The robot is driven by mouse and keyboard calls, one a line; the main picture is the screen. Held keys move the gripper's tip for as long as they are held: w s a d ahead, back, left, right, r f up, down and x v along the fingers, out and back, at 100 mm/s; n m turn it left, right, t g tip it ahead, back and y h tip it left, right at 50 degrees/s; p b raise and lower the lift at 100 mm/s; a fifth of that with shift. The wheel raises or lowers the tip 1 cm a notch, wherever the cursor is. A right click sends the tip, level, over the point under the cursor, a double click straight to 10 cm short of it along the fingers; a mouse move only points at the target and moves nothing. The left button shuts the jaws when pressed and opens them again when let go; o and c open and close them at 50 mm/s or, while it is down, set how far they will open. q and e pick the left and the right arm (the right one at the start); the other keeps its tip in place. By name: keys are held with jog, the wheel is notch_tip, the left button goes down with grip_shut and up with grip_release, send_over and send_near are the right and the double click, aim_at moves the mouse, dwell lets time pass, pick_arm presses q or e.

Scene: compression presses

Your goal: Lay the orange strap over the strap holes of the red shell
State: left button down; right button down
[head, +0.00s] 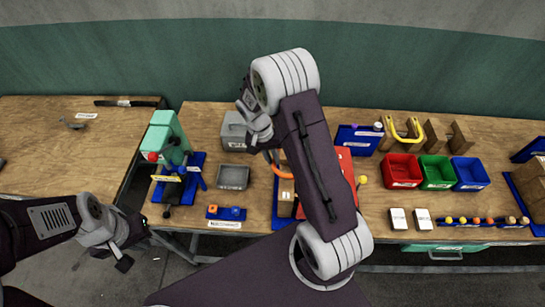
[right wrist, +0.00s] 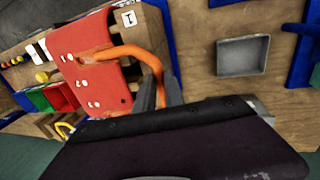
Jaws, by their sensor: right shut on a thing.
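The red shell (right wrist: 88,75), with several pale holes, lies on a wooden block; part of it shows in the head view (head: 347,165) behind my right arm. My right gripper (right wrist: 160,94) is shut on the orange strap (right wrist: 146,55), a bent band. The strap's far end reaches over the shell's face near its upper holes; whether it touches cannot be told. In the head view the strap (head: 277,166) shows just below my right gripper (head: 268,150). My left gripper (head: 122,256) hangs in front of the bench's left end, away from shell and strap; its jaw opening is unclear.
A grey tray (head: 233,177) lies left of the strap, beside a green press (head: 168,135) on a blue base. Red (head: 402,171), green (head: 437,173) and blue (head: 470,174) bins stand at right. White cards and a rack of small balls sit along the front edge.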

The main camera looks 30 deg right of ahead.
jog(key=shift+s+a+f+b, duration=0.1)
jog(key=shift+a+f+b, duration=0.05)
jog(key=shift+f+b, duration=0.3)
jog(key=shift+s+a+f+b, duration=0.1)
jog(key=shift+f+b, duration=0.15)
jog(key=shift+f, duration=0.3)
jog(key=shift+w+b+x, duration=0.25)
jog(key=shift+b+x, duration=0.65)
jog(key=shift+x, duration=0.3)
jog(key=shift+a, duration=0.25)
jog(key=shift+d, duration=0.1)
jog(key=shift+f, duration=0.25)
jog(key=c, duration=1.3)
grip_release()
jog(key=shift+c, duration=0.2)
